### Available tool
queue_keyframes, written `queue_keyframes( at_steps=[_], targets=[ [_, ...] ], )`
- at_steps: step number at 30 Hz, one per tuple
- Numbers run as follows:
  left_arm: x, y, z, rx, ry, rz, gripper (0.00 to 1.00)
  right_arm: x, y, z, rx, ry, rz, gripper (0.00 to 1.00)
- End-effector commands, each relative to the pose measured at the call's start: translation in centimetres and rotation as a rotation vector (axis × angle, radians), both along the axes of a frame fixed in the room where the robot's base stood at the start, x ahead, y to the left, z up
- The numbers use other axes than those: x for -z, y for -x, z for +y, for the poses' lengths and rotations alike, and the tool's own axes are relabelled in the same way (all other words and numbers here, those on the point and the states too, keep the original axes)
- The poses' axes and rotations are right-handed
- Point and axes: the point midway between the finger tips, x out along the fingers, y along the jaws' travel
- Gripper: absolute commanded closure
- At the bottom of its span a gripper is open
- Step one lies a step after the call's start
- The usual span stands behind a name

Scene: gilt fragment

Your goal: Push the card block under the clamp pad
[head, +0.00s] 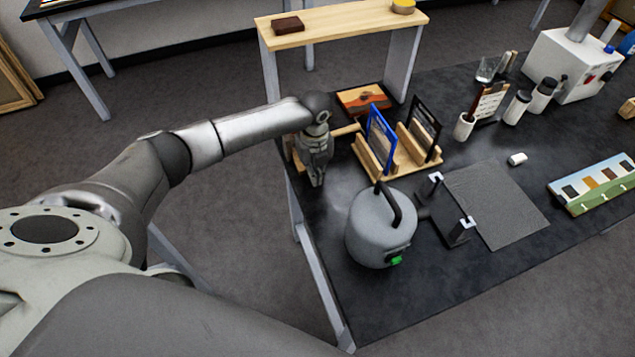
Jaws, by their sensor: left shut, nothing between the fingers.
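My left gripper (317,182) is shut and empty, pointing down at the left edge of the dark table. A light wooden piece (346,130) shows beside and partly behind it; the gripper and wrist hide part of it. I cannot tell whether they touch. I cannot make out the card block or the clamp pad for certain in the head view. A small dark brown block (288,25) lies on the raised wooden shelf. My right gripper is not in view.
Right of my gripper stands a wooden rack (403,172) with blue and black framed panels. A grey rounded canister (372,240) with a dark handle stands nearer. A grey mat (497,204) lies to the right. The dark table (430,290) is clear at the front.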

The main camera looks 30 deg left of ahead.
Motion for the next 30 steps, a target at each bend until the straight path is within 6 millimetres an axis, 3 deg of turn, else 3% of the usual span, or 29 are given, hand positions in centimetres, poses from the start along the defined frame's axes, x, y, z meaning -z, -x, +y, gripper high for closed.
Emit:
queue_keyframes(
  at_steps=[30],
  targets=[
    [0.0,-1.7,1.9,0.000,0.000,0.000,1.00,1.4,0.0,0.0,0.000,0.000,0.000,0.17]
  ],
)
